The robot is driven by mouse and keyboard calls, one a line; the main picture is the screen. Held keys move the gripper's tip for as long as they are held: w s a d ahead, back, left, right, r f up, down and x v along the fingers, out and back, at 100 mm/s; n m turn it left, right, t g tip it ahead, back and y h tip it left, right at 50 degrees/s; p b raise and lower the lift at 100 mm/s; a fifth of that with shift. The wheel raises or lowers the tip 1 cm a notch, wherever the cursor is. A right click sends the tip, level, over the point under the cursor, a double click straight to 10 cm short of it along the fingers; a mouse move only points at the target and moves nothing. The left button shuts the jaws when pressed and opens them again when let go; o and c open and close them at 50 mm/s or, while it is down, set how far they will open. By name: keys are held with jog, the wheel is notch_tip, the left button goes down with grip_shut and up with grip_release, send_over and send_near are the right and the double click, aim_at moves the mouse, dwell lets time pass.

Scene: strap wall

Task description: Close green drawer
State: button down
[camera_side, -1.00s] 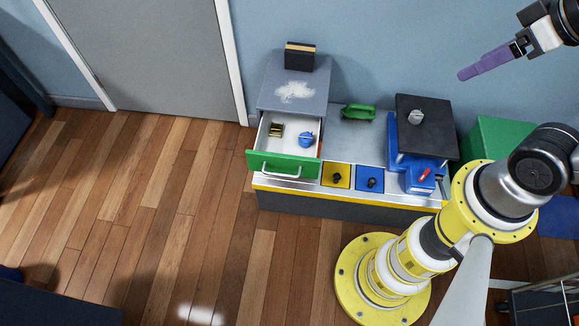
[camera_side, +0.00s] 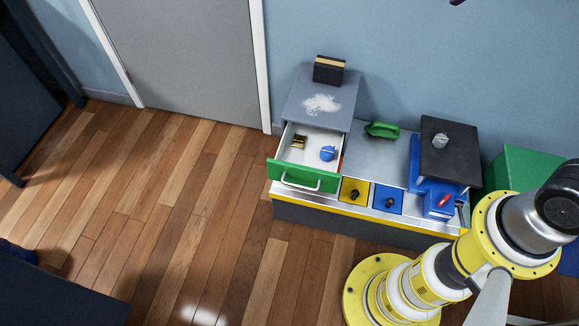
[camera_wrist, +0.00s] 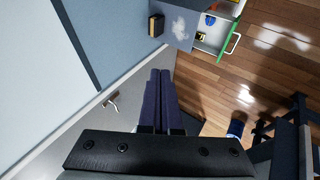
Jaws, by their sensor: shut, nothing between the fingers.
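The green drawer (camera_side: 303,175) is pulled out of the grey cabinet (camera_side: 318,95). Its green front has a pale bar handle (camera_side: 301,183). Inside lie a small gold item (camera_side: 298,142) and a blue item (camera_side: 327,153). In the wrist view the open drawer (camera_wrist: 227,42) is at the upper right. My gripper (camera_wrist: 160,74) has its two long purple fingers shut together and empty, well apart from the drawer. In the side view only a sliver of purple shows at the top edge.
A black-and-tan block (camera_side: 328,70) and white powder (camera_side: 320,103) are on the cabinet top. Right of it are a green-handled brush (camera_side: 381,130), yellow and blue panels with knobs, and a black plate (camera_side: 448,148) over a blue stand. Floor before the drawer is clear.

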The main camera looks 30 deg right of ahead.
jog(key=w+a+f+n, duration=0.2)
jog(key=w+a+n, duration=0.1)
jog(key=w, duration=0.5)
jog(key=n+g, duration=0.2)
jog(key=n, duration=1)
send_over(289, 169)
jog(key=w+a, duration=0.1)
jog(key=a, duration=0.2)
notch_tip(289, 169, down, 32)
jog(key=s+a+f+n+g+h, duration=0.15)
jog(key=s+f, duration=0.25)
jog(key=f, duration=0.5)
jog(key=s+a+f+n+g, duration=0.1)
jog(key=s+a+f, duration=0.1)
jog(key=s+f, duration=0.45)
jog(key=w+d+f, duration=0.1)
jog(key=w+f, duration=0.1)
jog(key=f, duration=0.1)
jog(key=w+d+f, duration=0.2)
jog(key=f, duration=0.2)
jog(key=w+d+f, duration=0.1)
jog(key=w+f, duration=0.1)
jog(key=f, duration=0.1)
jog(key=shift+w+d+f, duration=0.25)
jog(key=shift+w+d, duration=0.05)
jog(key=shift+d, duration=0.05)
jog(key=shift+w+d, duration=0.3)
jog(key=shift+w, duration=0.05)
